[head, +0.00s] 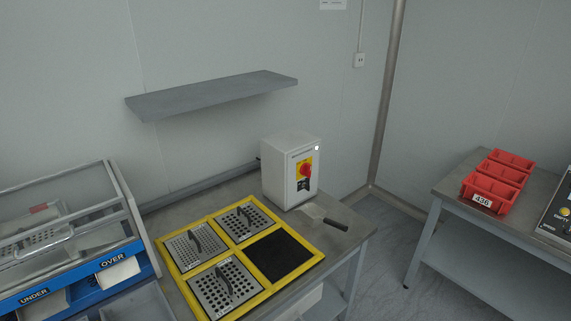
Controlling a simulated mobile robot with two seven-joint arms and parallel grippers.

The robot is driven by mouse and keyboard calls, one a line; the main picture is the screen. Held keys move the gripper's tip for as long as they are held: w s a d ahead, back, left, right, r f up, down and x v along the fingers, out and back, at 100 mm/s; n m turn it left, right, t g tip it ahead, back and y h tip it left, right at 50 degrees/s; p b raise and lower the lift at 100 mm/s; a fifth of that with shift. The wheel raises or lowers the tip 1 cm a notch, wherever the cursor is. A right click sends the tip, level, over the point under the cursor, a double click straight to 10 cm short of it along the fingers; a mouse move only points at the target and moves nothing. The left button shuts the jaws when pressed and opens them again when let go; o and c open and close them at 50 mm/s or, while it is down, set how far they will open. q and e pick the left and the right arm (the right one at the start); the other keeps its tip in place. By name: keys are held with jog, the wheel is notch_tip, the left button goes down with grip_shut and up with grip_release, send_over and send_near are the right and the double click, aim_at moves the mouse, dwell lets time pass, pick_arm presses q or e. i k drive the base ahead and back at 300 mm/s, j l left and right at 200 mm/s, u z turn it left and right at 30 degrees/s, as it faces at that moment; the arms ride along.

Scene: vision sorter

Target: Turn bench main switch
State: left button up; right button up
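The box stands at the back right of the steel bench (345,238). A small white light shows near the box's top right corner. The knob's exact position is too small to read. Neither of my grippers is in the head view.
A yellow frame (213,215) with perforated plates and one black pad lies before the box, with a dark-handled scraper (334,224) beside it. A blue sorter (75,273) stands left, red bins (489,190) on another table right. A grey shelf (212,96) hangs above.

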aim_at(306, 169)
jog(key=i+l+u, duration=0.2)
jog(key=l+u, duration=0.3)
jog(key=i+l+u, duration=0.1)
jog(key=l+u, duration=0.85)
jog(key=l, duration=0.15)
